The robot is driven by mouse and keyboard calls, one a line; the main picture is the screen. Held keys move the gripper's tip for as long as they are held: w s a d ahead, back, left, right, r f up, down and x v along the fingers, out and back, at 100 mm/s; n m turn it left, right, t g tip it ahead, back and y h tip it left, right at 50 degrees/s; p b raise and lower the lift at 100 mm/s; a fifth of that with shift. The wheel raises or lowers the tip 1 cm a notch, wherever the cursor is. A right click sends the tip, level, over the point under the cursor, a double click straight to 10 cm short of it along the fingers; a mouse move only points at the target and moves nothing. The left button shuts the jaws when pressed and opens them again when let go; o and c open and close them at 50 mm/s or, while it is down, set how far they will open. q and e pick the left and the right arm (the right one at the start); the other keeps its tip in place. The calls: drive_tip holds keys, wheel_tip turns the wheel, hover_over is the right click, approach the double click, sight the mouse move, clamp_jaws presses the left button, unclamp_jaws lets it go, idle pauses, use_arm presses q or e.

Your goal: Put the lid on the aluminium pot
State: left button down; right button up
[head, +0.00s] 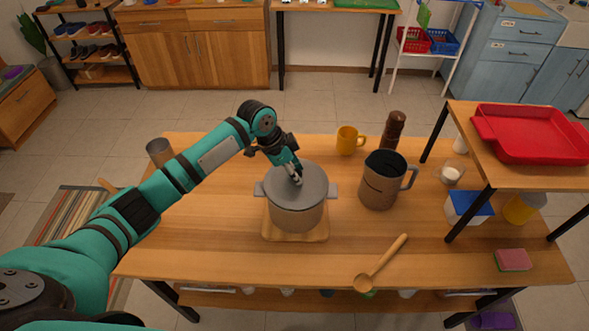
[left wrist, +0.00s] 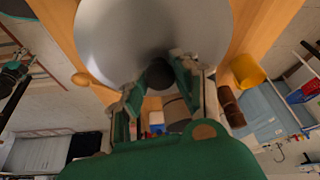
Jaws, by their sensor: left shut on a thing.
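The grey aluminium pot (head: 297,213) stands upright on a wooden board (head: 318,236) on the table, with a small handle on each side. The round grey lid (head: 316,182) lies level over the pot's mouth and covers it; I see no clear gap between lid and rim. My left gripper (head: 296,179) comes down from above and is shut on the lid's knob. In the left wrist view the dark knob (left wrist: 159,73) sits between the fingertips (left wrist: 157,83), with the lid (left wrist: 150,30) spread behind it, hiding the pot. My right gripper is not in view.
A brown pitcher (head: 379,186) stands right of the pot, with a yellow mug (head: 349,140) and a dark brown mill (head: 394,129) behind. A wooden spoon (head: 382,262) lies in front. A raised shelf (head: 480,167) with a red tray (head: 535,133) occupies the right end.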

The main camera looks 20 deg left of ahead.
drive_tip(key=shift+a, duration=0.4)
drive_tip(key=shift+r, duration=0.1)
use_arm(q)
drive_tip(key=shift+p, duration=0.35)
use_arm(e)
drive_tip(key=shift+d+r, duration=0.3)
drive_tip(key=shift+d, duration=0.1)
use_arm(q)
drive_tip(key=shift+p, duration=0.35)
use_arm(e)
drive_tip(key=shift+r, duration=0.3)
use_arm(q)
drive_tip(key=shift+f, duration=0.5)
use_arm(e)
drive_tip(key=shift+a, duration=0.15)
